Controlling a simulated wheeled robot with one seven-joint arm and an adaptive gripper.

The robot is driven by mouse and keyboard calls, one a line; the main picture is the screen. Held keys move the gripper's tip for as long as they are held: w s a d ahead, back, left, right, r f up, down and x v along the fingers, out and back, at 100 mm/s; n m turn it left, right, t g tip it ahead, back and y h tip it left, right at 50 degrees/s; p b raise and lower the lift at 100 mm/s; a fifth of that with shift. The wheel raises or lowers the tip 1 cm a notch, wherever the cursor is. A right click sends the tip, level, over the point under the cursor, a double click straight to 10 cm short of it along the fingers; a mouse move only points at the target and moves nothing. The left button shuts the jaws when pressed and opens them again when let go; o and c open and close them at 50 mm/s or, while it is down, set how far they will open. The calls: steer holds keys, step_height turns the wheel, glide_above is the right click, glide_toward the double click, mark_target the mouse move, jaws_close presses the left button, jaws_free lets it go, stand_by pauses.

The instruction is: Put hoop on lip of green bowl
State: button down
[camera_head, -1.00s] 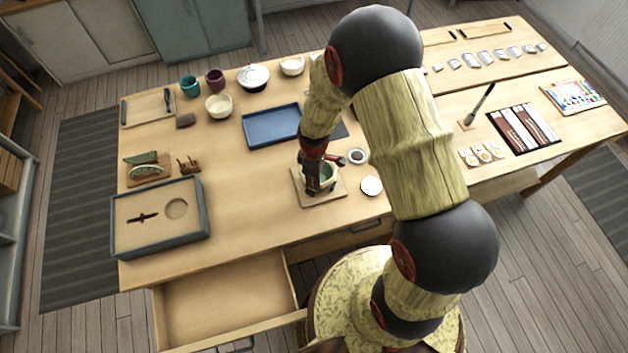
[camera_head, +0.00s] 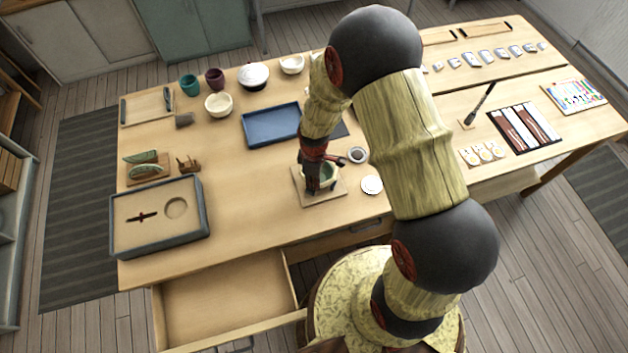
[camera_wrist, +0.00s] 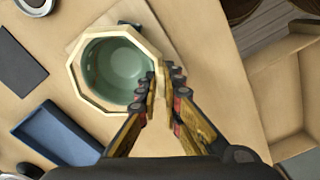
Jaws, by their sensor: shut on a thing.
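The green bowl (camera_wrist: 115,70) stands on a square wooden board (camera_head: 337,192) near the table's front edge. In the wrist view the pale octagonal hoop (camera_wrist: 83,91) surrounds the bowl's mouth. From this angle I cannot tell whether the hoop touches the lip all round or sits slightly above it. My gripper (camera_wrist: 160,84) is shut on the hoop's near right side, and its fingers cover that part. In the head view my gripper (camera_head: 313,180) is over the left side of the green bowl (camera_head: 329,174) and the hoop is hard to make out.
A blue tray (camera_head: 270,124) lies behind and left of the bowl, with a dark flat sheet (camera_wrist: 20,62) beside it. Two small round dishes (camera_head: 357,155) (camera_head: 372,185) stand close to the bowl's right. A grey-rimmed box (camera_head: 160,245) is at front left. An open drawer (camera_head: 230,300) juts out in front.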

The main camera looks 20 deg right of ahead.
steer(key=shift+f+b, duration=0.5)
steer(key=shift+f, duration=0.1)
stand_by(0.8)
steer(key=c, duration=1.9)
jaws_free()
steer(key=shift+o, duration=1.1)
steer(key=shift+o, duration=1.4)
steer(key=shift+r, duration=0.1)
steer(key=shift+r+p, duration=2)
steer(key=shift+r, duration=0.95)
